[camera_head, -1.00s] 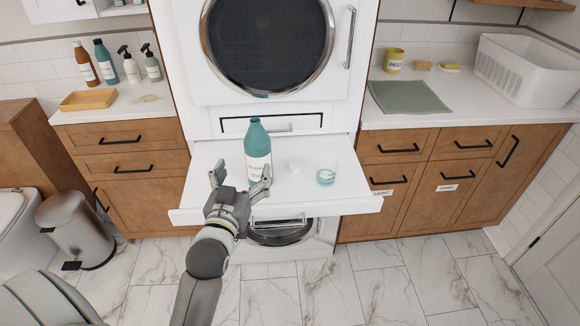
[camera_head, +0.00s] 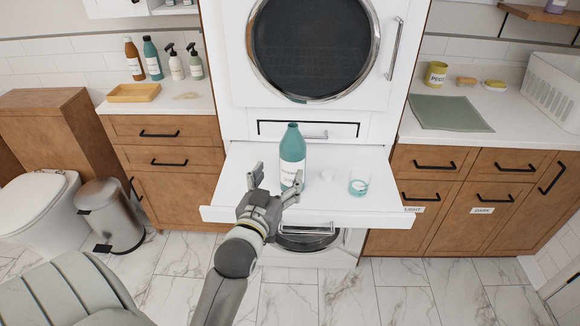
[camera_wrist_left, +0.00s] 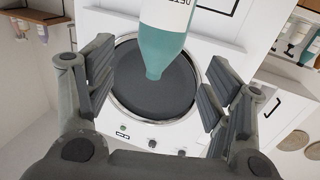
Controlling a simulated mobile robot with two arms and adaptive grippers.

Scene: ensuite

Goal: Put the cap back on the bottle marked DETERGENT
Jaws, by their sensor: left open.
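The teal bottle (camera_head: 292,150) stands upright on the white pull-out shelf (camera_head: 240,163). Its white label is partly legible, with "DETE" readable in the left wrist view (camera_wrist_left: 165,45). Its narrow teal neck shows no white cap. The bottle appears upside down between the open fingers (camera_wrist_left: 162,88) in the wrist view. My right gripper is not in view.
A clear cup with teal liquid (camera_head: 359,181) stands right of the cap. The dryer (camera_head: 315,50) rises behind the shelf. The left counter holds several bottles and a wooden tray (camera_head: 134,92). The right counter has a green cloth (camera_head: 450,112) and a yellow cup (camera_head: 436,74).

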